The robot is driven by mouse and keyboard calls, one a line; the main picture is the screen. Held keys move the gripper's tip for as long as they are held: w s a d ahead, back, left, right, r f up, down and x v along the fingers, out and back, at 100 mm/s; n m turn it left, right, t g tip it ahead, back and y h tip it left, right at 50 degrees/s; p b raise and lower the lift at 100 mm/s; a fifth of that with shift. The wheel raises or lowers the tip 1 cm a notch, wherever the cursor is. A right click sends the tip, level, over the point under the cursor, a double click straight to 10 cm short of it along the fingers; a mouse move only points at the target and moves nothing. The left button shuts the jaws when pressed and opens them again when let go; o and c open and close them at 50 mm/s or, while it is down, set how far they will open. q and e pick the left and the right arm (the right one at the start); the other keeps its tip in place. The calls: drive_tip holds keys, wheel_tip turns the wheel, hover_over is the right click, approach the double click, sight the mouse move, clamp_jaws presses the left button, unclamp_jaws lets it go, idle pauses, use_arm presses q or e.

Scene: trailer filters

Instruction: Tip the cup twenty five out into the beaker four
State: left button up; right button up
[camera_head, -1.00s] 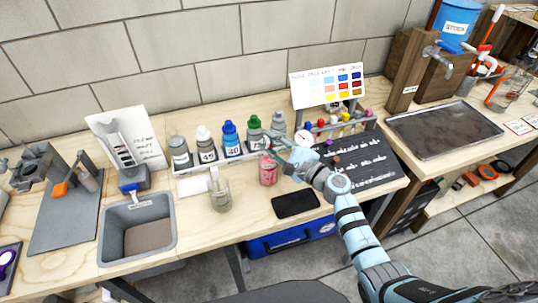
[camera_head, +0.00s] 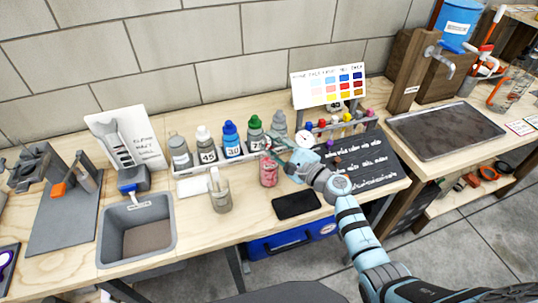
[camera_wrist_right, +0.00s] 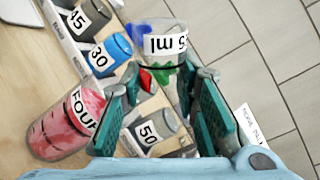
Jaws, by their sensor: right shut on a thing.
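The beaker four (camera_wrist_right: 68,122) is a clear vessel with pink-red contents and a label reading "FOUR". It stands on the bench at the left of that view, and also shows in the head view (camera_head: 268,172), just left of and below my right gripper (camera_head: 280,155). The cup is hard to make out in the head view. My left gripper is out of view.
A row of labelled bottles stands close behind, including the blue-capped 30 (camera_head: 231,140) and the green-capped one (camera_head: 255,133). A glass jar (camera_head: 221,195) is left of the beaker, a black slab (camera_head: 297,205) in front. A rack of small vials (camera_head: 340,123) is behind right.

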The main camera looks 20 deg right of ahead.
drive_tip(key=shift+s+a+r, duration=0.1)
drive_tip(key=shift+s+r, duration=0.05)
drive_tip(key=shift+s, duration=0.1)
drive_tip(key=shift+w+m, duration=0.2)
drive_tip(key=shift+m, duration=0.1)
drive_tip(key=shift+s, duration=0.15)
drive_tip(key=shift+m, duration=0.3)
idle(1.0)
idle(0.4)
